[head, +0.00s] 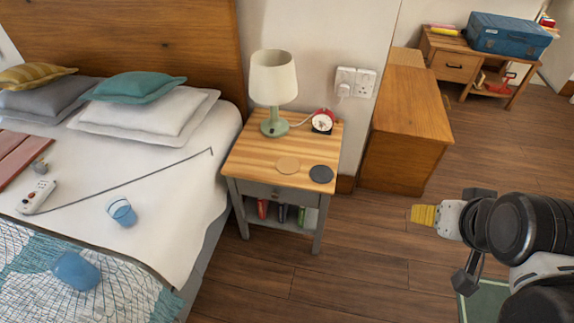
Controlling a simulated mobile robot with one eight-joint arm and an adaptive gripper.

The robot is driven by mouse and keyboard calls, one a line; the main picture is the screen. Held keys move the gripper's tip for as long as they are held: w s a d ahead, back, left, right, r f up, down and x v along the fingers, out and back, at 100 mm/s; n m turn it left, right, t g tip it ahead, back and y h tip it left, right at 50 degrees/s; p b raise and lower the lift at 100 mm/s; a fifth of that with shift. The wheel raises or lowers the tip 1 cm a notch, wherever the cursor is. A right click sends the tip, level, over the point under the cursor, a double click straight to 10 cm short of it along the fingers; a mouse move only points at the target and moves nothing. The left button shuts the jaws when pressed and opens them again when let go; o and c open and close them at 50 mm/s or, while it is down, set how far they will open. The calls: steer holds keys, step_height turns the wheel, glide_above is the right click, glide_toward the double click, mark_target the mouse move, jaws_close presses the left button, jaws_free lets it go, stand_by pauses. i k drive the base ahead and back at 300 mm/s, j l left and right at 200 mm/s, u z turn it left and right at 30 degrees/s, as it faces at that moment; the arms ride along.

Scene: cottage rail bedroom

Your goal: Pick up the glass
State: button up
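A blue, see-through glass (122,212) sits on the white bedding of the bed, near the bed's right side, and looks slightly tilted. A second blue, rounded vessel (76,271) lies nearer, on the patterned blanket; I cannot tell whether it is a cup or a glass. My gripper (426,215) is at the right of the head view, over the wood floor, far from both blue things. Its yellow tip points left. I cannot make out its two fingers well enough to tell whether it is open or shut.
A nightstand (252,161) stands beside the bed with a lamp (273,85), a red clock (322,121) and two coasters. A thin dark rod (130,182) and a white remote (37,196) lie on the bed. The floor (340,285) before the nightstand is clear.

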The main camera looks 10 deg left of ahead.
mark_target(118, 207)
steer(key=u, duration=2.2)
